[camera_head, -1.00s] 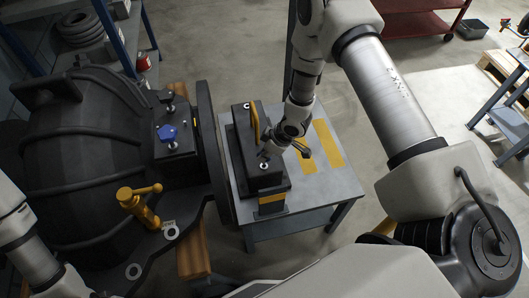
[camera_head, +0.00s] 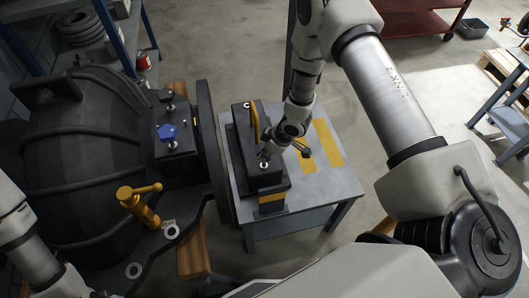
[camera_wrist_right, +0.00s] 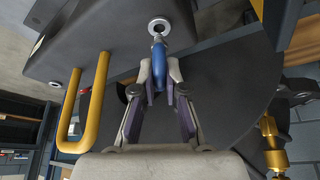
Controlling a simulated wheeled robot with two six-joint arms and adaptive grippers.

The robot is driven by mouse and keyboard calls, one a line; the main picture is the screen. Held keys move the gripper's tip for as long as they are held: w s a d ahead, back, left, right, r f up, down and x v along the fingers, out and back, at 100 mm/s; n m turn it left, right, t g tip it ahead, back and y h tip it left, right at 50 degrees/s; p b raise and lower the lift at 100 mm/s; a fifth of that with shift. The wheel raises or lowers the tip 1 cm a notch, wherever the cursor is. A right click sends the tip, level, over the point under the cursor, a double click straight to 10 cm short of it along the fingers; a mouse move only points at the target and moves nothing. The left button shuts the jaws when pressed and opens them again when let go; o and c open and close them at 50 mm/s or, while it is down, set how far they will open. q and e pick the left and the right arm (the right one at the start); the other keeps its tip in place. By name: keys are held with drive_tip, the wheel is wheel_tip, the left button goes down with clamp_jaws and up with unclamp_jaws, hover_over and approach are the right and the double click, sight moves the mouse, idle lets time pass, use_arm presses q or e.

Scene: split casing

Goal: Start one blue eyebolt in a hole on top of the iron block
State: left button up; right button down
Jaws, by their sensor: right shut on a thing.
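The iron block (camera_head: 270,182) is a black block with a yellow handle, standing on a grey table. Its top has a hole with a bright ring near its front end (camera_head: 264,165) and another near its far end. My right gripper (camera_head: 263,153) is low over the block's top. In the right wrist view my right gripper (camera_wrist_right: 159,82) is shut on a blue eyebolt (camera_wrist_right: 158,62). The eyebolt's shank points at a ringed hole (camera_wrist_right: 159,27) and its end shows by the ring's edge; I cannot tell if it touches. My left gripper is out of view.
A large black ribbed casing (camera_head: 80,140) stands left of the table, with a blue knob-like part (camera_head: 168,132) and a yellow fitting (camera_head: 139,204) on it. The block's yellow handle (camera_wrist_right: 82,105) stands beside my right gripper.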

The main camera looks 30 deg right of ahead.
drive_tip(key=shift+f+b, duration=0.5)
drive_tip(key=shift+f, duration=0.25)
